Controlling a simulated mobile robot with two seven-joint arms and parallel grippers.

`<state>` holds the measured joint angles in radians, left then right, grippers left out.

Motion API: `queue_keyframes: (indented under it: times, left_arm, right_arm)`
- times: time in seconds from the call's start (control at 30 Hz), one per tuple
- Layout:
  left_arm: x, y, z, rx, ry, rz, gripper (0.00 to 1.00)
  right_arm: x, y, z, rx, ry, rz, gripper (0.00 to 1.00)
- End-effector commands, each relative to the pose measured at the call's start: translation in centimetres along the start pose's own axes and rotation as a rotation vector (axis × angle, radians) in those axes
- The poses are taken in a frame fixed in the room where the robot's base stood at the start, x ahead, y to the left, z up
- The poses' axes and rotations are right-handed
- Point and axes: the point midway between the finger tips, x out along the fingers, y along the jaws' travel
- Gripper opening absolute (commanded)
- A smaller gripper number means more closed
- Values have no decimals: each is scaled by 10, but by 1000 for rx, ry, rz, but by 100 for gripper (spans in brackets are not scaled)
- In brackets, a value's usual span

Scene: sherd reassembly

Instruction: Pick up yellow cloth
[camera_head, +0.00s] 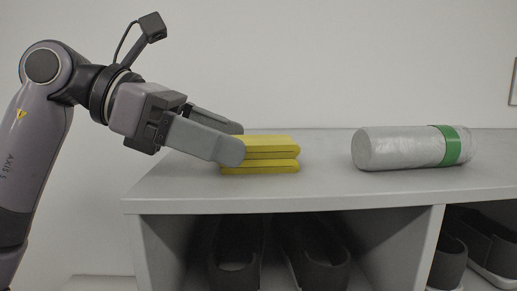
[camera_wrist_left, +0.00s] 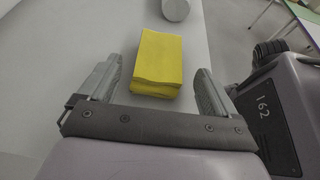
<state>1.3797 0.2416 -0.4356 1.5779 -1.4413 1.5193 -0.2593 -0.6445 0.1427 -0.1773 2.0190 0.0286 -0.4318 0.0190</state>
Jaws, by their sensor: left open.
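The yellow cloth (camera_head: 268,155) lies folded in a flat stack on top of the grey shoe cabinet (camera_head: 330,186). In the left wrist view the cloth (camera_wrist_left: 158,62) lies ahead of the jaws, its near end between the fingertips. My left gripper (camera_head: 236,140) is open, with a finger on either side of the cloth's near end. In the left wrist view the gripper (camera_wrist_left: 160,72) shows a gap between each finger and the cloth. In the head view the near finger hides the cloth's left end. My right gripper is in neither view.
A grey cylinder with a green band (camera_head: 405,147) lies on its side to the right of the cloth. It shows partly at the top of the left wrist view (camera_wrist_left: 176,9). Dark shoes (camera_head: 315,255) sit in the compartments below. The front of the top is clear.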

Motion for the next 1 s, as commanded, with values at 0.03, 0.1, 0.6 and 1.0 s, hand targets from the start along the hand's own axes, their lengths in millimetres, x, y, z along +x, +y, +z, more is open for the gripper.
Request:
queue_keyframes:
  times: [0.03, 0.1, 0.6, 1.0]
  left_arm:
    - [9, 0, 2, -1, -1, -6, 92]
    - [19, 1, 4, -1, -2, -5, 92]
    - [38, 2, 2, -1, 0, -1, 65]
    - [38, 1, 3, -1, -1, -1, 36]
  right_arm:
    - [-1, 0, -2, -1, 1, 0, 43]
    - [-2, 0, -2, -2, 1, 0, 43]
    - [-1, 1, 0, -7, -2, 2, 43]
    - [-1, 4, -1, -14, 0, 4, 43]
